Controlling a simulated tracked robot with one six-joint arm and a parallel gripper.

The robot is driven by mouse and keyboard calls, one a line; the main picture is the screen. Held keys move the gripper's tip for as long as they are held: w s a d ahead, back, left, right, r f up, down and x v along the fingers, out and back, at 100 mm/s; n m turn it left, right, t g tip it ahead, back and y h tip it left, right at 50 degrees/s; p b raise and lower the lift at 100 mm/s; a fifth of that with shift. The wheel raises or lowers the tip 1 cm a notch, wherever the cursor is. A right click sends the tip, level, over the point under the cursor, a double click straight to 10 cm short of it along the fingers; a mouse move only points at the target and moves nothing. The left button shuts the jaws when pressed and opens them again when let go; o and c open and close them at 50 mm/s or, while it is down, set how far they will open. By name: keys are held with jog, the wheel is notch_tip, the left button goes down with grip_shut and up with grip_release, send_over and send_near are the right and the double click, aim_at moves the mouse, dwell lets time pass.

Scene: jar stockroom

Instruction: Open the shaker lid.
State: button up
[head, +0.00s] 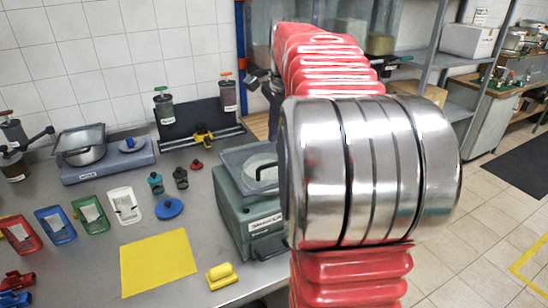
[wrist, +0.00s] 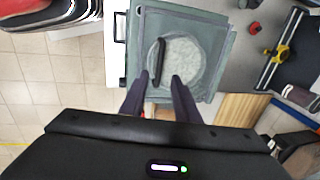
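The shaker (head: 247,212) is a grey-green box with a label on its front, standing near the right end of the bench. Its see-through lid (head: 238,160) lies over the top, with a pale round platform (wrist: 190,65) showing through; it seems to be down, though my arm hides part of it. A dark bar handle (wrist: 159,62) stands on the lid in the wrist view. My gripper (wrist: 158,79) is open and empty, its two fingertips apart near the handle's lower end. I cannot tell whether they touch it. In the head view I cannot make out the gripper.
A scale-like device with a silver bowl (head: 84,154) stands at the back left. Coloured trays (head: 88,216), a yellow mat (head: 158,262), a yellow block (head: 221,275) and small bottles (head: 181,178) lie on the bench. Shelving (head: 430,72) stands behind right.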

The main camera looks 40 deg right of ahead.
aim_at(275, 165)
jog(key=f, duration=0.3)
jog(key=w+f, duration=0.1)
jog(key=f, duration=0.2)
jog(key=shift+w+d+f, duration=0.15)
jog(key=shift+d+f, duration=0.05)
jog(key=shift+f, duration=0.2)
jog(key=shift+c, duration=0.6)
grip_shut()
jog(key=shift+a, duration=0.1)
